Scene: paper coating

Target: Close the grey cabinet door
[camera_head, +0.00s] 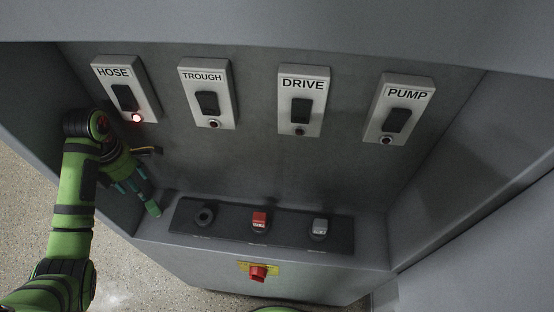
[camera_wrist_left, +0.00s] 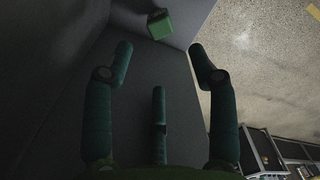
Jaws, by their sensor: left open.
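The grey cabinet (camera_head: 250,170) stands open in the head view, its recessed panel and switches exposed. A grey panel (camera_head: 480,225) stands at the right; I cannot tell whether it is the door or a side wall. My left gripper (camera_head: 143,182) is at the cabinet's left inner side, below the HOSE switch. In the left wrist view my left gripper (camera_wrist_left: 160,62) has its fingers spread with nothing between them, facing a grey surface (camera_wrist_left: 165,90). Whether a finger touches that surface is unclear. My right gripper is not in view.
Switches HOSE (camera_head: 124,94), TROUGH (camera_head: 208,98), DRIVE (camera_head: 302,104) and PUMP (camera_head: 398,108) line the back, HOSE with a red light. A dark strip (camera_head: 285,231) with knobs and a red knob (camera_head: 258,273) sit below. Speckled floor (camera_head: 25,220) is open at left.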

